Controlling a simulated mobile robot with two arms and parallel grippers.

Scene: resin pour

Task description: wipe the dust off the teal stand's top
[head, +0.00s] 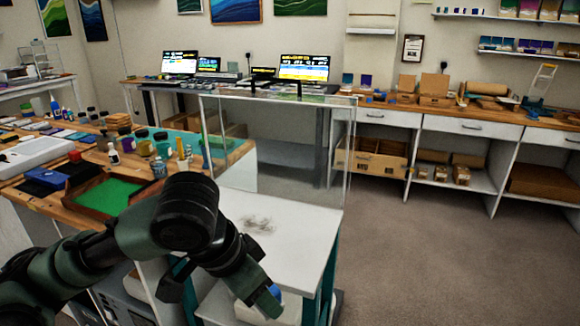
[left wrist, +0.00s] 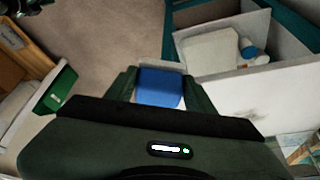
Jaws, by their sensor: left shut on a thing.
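The teal stand has a white top (head: 300,245) with teal legs, in the lower middle of the head view. A grey-brown dust patch (head: 257,225) lies on the top, left of its middle. My left gripper (head: 268,302) is at the stand's front, in front of the top's near edge. It is shut on a blue block-like thing (left wrist: 160,88), seen between its fingers in the left wrist view; mostly hidden in the head view. The stand top also shows in the left wrist view (left wrist: 265,98), right of the gripper. My right gripper is not in view.
A clear panel (head: 280,140) stands upright behind the stand top. At the left, a wooden bench holds bottles, jars and a green-bottomed tray (head: 108,196). A white container (left wrist: 212,50) sits on the stand's lower shelf. The carpet (head: 440,250) at right is clear.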

